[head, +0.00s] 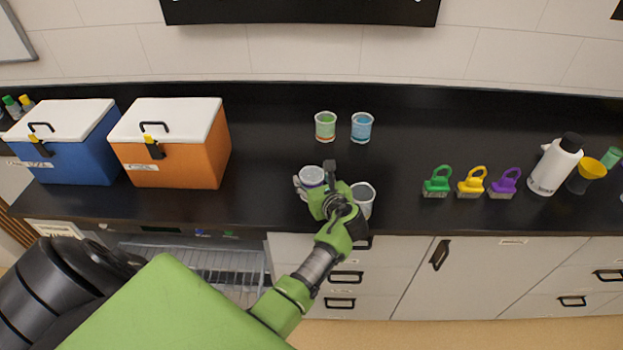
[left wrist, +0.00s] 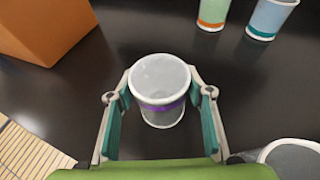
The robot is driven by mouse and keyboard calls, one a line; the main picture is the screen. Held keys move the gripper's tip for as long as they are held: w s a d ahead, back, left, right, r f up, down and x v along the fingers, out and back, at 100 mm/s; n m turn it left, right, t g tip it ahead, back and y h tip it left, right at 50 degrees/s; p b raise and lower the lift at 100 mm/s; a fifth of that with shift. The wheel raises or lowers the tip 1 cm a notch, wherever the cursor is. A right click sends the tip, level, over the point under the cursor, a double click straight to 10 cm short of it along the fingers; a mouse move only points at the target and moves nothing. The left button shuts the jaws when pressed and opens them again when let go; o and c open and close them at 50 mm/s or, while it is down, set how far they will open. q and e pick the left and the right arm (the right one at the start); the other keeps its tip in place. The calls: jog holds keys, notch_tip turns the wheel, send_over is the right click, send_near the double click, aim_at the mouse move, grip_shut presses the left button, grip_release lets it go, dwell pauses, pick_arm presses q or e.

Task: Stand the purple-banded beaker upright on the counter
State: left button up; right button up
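The purple-banded beaker (head: 311,176) stands upright near the front of the black counter (head: 270,140), as far as I can tell touching it. In the left wrist view the beaker (left wrist: 162,88) shows its pale round rim and a purple band around its side. My left gripper (head: 318,193) is just in front of it and partly hides it. Its teal-padded fingers (left wrist: 163,108) are spread on both sides of the beaker, with dark counter showing between pads and wall. My right gripper is in neither view.
A grey-white beaker (head: 364,196) stands close on the right of my gripper. Green (head: 325,126) and blue (head: 361,127) beakers stand behind. Orange (head: 185,165) and blue (head: 75,160) coolers are at left. Coloured clips (head: 470,183) and a white bottle (head: 553,168) are at right.

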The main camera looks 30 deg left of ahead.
aim_at(315, 182)
pick_arm(q)
jog(key=shift+o, duration=0.4)
jog(key=shift+a, duration=0.1)
jog(key=shift+r, duration=0.2)
jog(key=shift+s+d+r+p, duration=0.15)
jog(key=shift+d+r+p, duration=0.1)
jog(key=shift+p, duration=0.1)
jog(key=p+v, duration=0.5)
jog(key=v, duration=0.1)
jog(key=shift+s+d+r, duration=0.15)
jog(key=shift+s+r, duration=0.05)
jog(key=v, duration=0.4)
jog(key=shift+s+d+f+p, duration=0.1)
jog(key=shift+s+d+p, duration=0.15)
jog(key=shift+d+p, duration=0.15)
